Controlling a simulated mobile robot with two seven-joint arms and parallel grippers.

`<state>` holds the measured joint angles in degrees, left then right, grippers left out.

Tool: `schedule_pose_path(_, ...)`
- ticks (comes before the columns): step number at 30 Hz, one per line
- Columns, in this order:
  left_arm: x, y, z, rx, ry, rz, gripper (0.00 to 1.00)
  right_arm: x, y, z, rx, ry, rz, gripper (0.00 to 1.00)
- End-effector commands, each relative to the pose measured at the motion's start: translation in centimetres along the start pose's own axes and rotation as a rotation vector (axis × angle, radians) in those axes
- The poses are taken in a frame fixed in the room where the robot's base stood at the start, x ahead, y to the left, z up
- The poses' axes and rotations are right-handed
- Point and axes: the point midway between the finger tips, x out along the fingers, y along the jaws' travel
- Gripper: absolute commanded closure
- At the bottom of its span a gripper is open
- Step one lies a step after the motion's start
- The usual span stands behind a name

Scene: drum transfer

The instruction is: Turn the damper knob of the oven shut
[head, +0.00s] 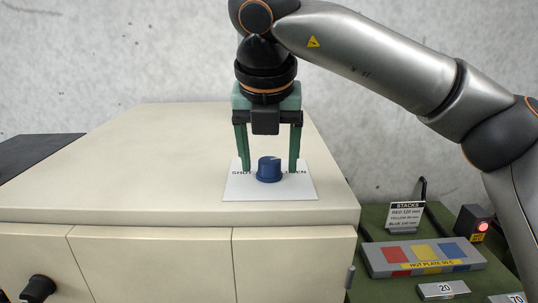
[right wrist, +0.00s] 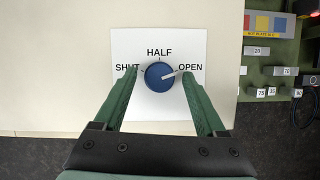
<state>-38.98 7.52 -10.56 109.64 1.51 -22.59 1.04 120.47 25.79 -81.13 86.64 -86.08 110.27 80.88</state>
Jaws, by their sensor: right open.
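The blue damper knob (head: 269,170) stands on a white label plate (head: 300,190) on top of the cream oven (head: 150,165). In the right wrist view gaps show between both fingers (right wrist: 159,75) and the knob. The fingers partly cover the SHUT and OPEN lettering in the head view. My left gripper is not in view.
A green bench (head: 380,290) at the right holds a grey hot plate (head: 425,258) with coloured squares, a STACKS sign (head: 406,215), a box with a lit red lamp (head: 474,226) and number tags. A black knob (head: 38,288) is on the oven's front. The oven top around the plate is clear.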

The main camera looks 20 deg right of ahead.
Motion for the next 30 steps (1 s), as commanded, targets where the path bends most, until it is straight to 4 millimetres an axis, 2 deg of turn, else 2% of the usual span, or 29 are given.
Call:
schedule_pose_path(6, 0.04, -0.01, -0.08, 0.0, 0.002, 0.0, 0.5, 0.05, 0.0, 0.0, 0.0, 0.0, 0.0, 0.27)
schedule_pose_path(25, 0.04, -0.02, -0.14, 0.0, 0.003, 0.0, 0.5, 0.0, 0.0, -0.01, -0.001, 0.0, 0.0, 0.98)
schedule_pose_path(30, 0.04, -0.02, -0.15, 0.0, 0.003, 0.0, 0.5, -0.01, 0.0, 0.0, -0.001, 0.0, 0.0, 1.0)
